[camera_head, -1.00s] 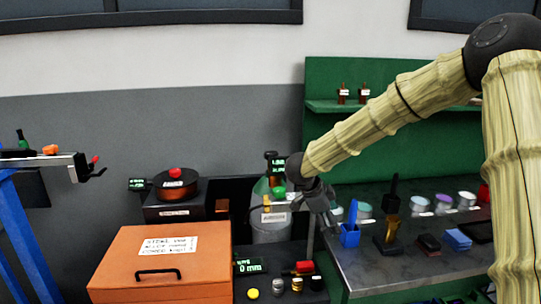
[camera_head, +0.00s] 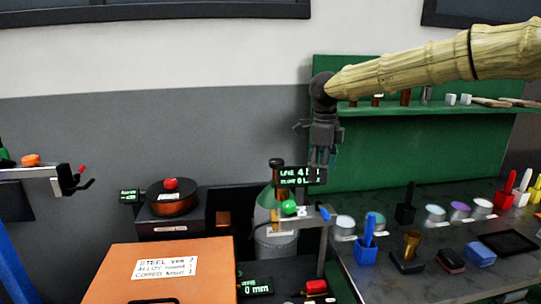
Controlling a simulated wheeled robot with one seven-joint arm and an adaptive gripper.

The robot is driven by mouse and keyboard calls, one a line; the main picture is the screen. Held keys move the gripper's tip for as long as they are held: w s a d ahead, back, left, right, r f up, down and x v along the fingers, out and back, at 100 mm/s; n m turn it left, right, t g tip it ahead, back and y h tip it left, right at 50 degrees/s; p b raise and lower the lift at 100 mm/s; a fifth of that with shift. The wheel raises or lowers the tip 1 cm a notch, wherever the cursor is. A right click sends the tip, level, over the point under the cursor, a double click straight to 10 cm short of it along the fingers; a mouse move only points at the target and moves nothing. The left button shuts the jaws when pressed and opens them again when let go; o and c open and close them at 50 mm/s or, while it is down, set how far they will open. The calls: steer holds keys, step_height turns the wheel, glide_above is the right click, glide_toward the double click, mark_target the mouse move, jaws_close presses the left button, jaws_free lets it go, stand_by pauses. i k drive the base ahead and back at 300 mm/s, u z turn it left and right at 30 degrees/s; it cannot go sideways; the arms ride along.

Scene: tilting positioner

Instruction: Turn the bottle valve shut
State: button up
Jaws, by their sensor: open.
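The gas bottle (camera_head: 275,242), a grey cylinder with a green shoulder, stands upright behind the front bench. A round green knob (camera_head: 289,207) sits at its top, and I take it for the bottle valve. A brass-coloured fitting with a dark cap (camera_head: 277,172) rises above it. A small lit display (camera_head: 294,178) beside the fitting is partly covered by my gripper. My gripper (camera_head: 320,178) points down, open and empty, above and to the right of the green knob, apart from it.
A small blue part (camera_head: 325,214) on a grey bracket is just below my gripper. An orange box (camera_head: 165,270) stands at front left. The grey bench (camera_head: 385,275) at right holds a blue cup, jars and blocks. A green shelf (camera_head: 430,112) is behind.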

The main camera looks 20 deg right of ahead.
mark_target(274, 163)
steer(key=i, duration=1.1)
